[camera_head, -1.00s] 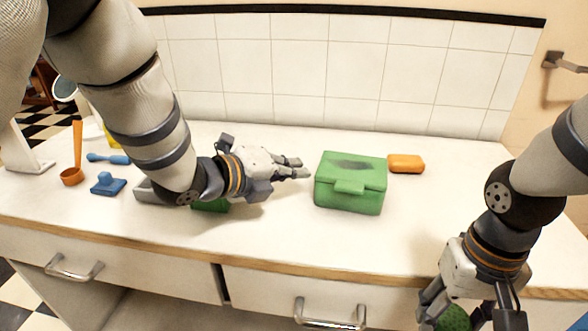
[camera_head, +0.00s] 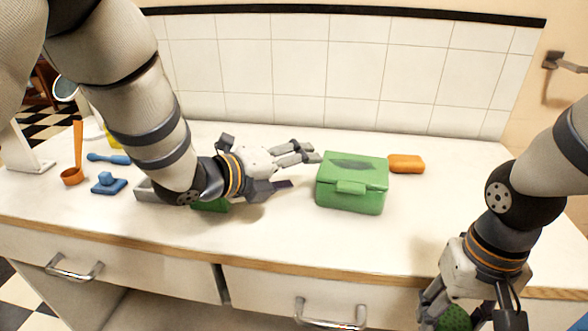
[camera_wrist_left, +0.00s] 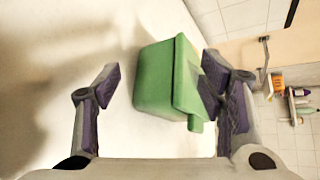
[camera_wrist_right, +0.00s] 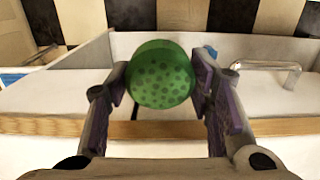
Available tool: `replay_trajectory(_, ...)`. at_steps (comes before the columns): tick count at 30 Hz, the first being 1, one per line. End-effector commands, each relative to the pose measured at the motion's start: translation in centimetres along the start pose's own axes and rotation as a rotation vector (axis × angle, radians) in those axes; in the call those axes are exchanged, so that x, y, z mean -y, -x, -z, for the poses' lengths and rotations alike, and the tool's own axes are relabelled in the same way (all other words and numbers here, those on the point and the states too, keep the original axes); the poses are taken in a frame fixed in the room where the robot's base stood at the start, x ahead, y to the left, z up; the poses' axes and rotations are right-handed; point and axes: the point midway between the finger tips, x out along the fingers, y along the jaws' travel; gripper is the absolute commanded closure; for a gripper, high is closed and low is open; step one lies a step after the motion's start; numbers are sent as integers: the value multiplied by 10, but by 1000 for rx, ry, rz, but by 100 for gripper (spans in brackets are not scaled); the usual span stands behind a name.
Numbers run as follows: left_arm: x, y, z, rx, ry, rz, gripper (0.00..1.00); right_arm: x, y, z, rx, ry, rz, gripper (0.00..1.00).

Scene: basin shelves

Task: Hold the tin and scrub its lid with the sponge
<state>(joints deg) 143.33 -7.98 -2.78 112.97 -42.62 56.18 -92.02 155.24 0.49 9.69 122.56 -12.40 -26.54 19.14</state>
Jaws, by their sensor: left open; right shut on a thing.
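The green tin (camera_head: 350,197) stands upright on the counter right of centre, its lid shut, with a dark smudge on top. My left gripper (camera_head: 298,170) is open and empty at the tin's left side. In the left wrist view the tin (camera_wrist_left: 160,80) shows between the spread fingers, and one finger overlaps the lid side; I cannot tell if it touches. My right gripper (camera_wrist_right: 160,85) is shut on a round green spotted sponge (camera_wrist_right: 160,75), low at the counter's front edge. The sponge (camera_head: 454,319) is partly cut off in the head view.
An orange block (camera_head: 406,164) lies behind the tin to the right. At the left are an orange ladle (camera_head: 73,176), a blue-handled thing (camera_head: 108,184) and a grey tray (camera_head: 150,193), partly hidden by my left arm. Counter between tin and right arm is clear.

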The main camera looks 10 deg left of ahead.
Motion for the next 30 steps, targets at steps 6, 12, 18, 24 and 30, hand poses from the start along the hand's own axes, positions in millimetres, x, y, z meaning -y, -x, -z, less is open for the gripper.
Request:
replay_trajectory(6, 0, 0, 0, 0, 0, 0, 17, 0, 0, 0, 0, 0, 0, 74)
replay_trajectory(12, 0, 3, 0, 0, 0, 0, 17, 0, 0, 0, 0, 0, 0, 74)
replay_trajectory(18, 1, 48, -1, 4, 1, 0, 17, 0, 0, 0, 0, 0, 0, 74)
replay_trajectory(24, 0, 98, -1, 3, 2, 0, 17, 0, 0, 0, 0, 0, 0, 74)
replay_trajectory(30, -1, 116, 0, -2, 26, -6, 14, 0, 0, 0, 1, 0, 0, 74)
